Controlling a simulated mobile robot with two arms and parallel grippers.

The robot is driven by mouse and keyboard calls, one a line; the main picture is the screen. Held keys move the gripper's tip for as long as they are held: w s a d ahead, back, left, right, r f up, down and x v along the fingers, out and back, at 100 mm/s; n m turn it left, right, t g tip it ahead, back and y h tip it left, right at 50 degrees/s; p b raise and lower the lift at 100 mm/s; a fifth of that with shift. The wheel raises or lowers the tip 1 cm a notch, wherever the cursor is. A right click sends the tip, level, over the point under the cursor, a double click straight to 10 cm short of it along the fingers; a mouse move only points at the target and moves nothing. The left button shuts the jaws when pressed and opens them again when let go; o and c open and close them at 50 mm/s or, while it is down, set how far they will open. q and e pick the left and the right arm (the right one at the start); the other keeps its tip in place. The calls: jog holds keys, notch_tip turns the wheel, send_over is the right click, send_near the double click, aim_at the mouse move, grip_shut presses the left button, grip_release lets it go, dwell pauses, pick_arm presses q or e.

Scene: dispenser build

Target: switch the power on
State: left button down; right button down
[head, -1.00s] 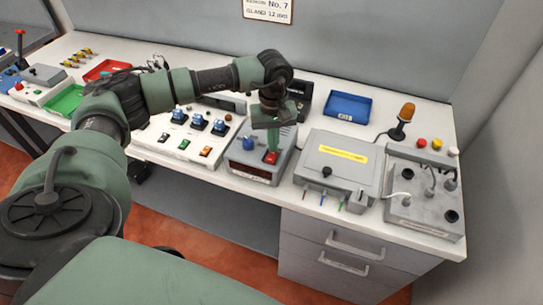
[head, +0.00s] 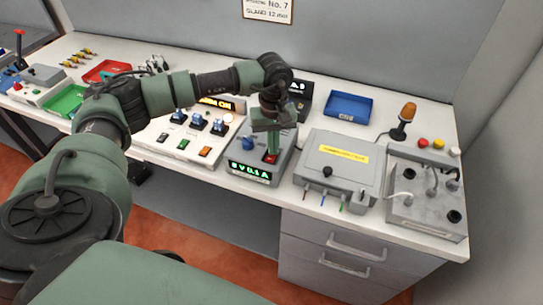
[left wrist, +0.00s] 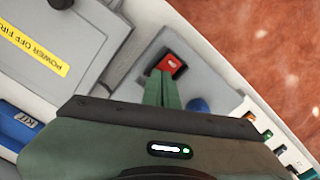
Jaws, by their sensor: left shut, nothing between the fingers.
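The grey power supply box (head: 245,182) stands in the middle of the bench with a red rocker switch (head: 270,158) and a blue knob (head: 249,143) on its sloped top. Its front display (head: 250,172) is lit green with characters. My left gripper (head: 272,150) is shut and empty, pointing down with its green fingertips at the red switch. In the left wrist view the fingertips (left wrist: 163,76) meet the near edge of the red switch (left wrist: 171,65) and cover part of it. My right gripper is not in view.
Left of the box is a white panel (head: 170,148) with blue-capped parts, coloured switches and a lit orange sign (head: 217,104). Right of it are a grey lidded case (head: 338,160) with a yellow label and a grey socket box (head: 425,200). A blue tray (head: 348,106) lies behind.

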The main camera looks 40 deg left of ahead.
pick_arm(q)
jog(key=shift+s+f, duration=0.1)
jog(key=shift+r+p, duration=0.55)
jog(key=shift+r, duration=0.35)
jog(key=shift+r+p, duration=1.2)
jog(key=shift+r, duration=1.4)
jog(key=shift+f, duration=0.1)
